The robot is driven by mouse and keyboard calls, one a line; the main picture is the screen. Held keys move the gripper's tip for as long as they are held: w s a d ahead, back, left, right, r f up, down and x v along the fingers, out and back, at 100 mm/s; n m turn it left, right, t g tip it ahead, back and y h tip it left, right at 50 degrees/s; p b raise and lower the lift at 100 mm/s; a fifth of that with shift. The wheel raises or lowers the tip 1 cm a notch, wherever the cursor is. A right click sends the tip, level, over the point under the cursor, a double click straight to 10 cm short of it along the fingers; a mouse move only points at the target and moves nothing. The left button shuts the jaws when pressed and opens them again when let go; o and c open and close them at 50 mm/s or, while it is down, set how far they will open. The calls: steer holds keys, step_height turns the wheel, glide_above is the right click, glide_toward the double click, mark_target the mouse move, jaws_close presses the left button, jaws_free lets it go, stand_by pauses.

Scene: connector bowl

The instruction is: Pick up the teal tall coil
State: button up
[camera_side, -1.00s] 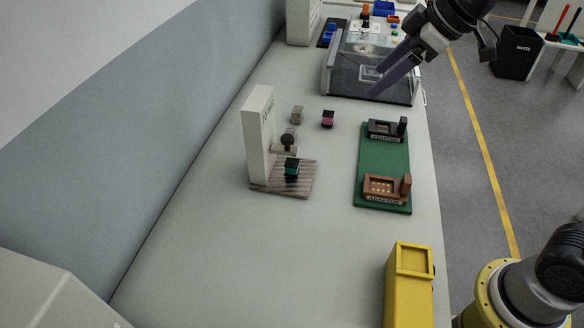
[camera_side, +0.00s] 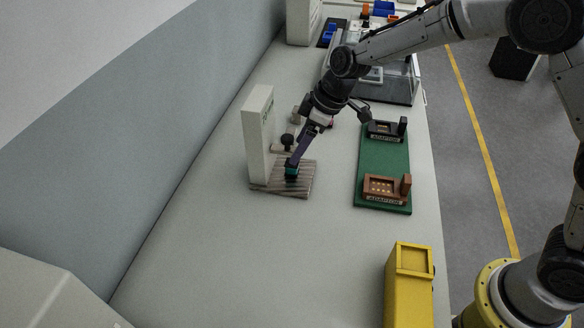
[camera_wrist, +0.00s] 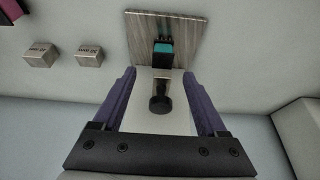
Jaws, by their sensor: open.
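The teal tall coil (camera_side: 291,172), a small teal block with black parts, stands on a grey ribbed plate (camera_side: 268,186) in front of a white upright panel (camera_side: 258,135). In the wrist view the coil (camera_wrist: 162,48) shows its teal band with black above and below it. My gripper (camera_side: 293,162) has purple fingers reaching down at the coil in the side view, hiding part of its top. In the wrist view my gripper (camera_wrist: 160,73) is open, with the coil lined up between the fingers and just beyond their tips. I cannot tell whether a finger touches it.
A dark round knob (camera_wrist: 158,104) sits near the panel, close between my fingers. Two small grey blocks (camera_wrist: 38,55) (camera_wrist: 90,56) lie left in the wrist view. A green board (camera_side: 383,155) with two adaptors is right; a yellow bin (camera_side: 408,290) stands in front.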

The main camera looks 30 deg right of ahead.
mark_target(292, 169)
steer(key=shift+s+x, duration=0.15)
steer(key=shift+x, duration=1.4)
steer(key=shift+s+x, duration=0.15)
steer(key=shift+x, duration=1.45)
steer(key=shift+f, duration=0.1)
jaws_close()
